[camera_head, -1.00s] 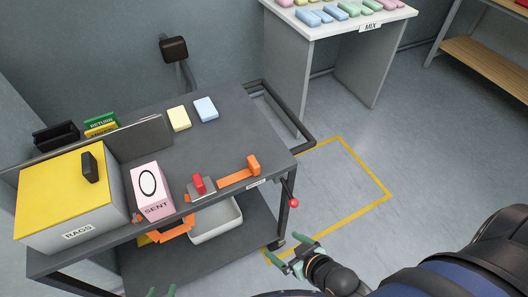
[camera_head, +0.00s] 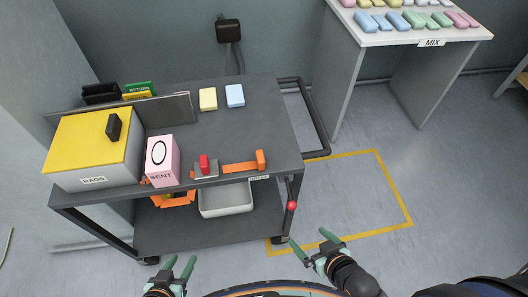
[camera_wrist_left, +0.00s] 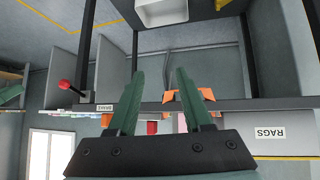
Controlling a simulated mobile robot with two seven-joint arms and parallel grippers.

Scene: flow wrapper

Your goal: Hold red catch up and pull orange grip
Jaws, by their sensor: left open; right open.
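The red catch (camera_head: 204,164) stands on a small grey plate near the front edge of the cart top. The orange grip (camera_head: 260,160) is the upright block at the right end of a flat orange strap, right of the catch. My left gripper (camera_head: 181,264) is open and empty, low in front of the cart. In the left wrist view its green fingers (camera_wrist_left: 151,98) are spread, with the red catch (camera_wrist_left: 152,127) partly showing between them. My right gripper (camera_head: 312,250) is open and empty over the floor, right of the left one and below the cart's front right corner.
A yellow-topped RAGS box (camera_head: 93,150) and a pink SENT box (camera_head: 162,160) stand left of the catch. A red-knobbed lever (camera_head: 292,205) juts at the cart's right front. A grey bin (camera_head: 226,200) sits on the lower shelf.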

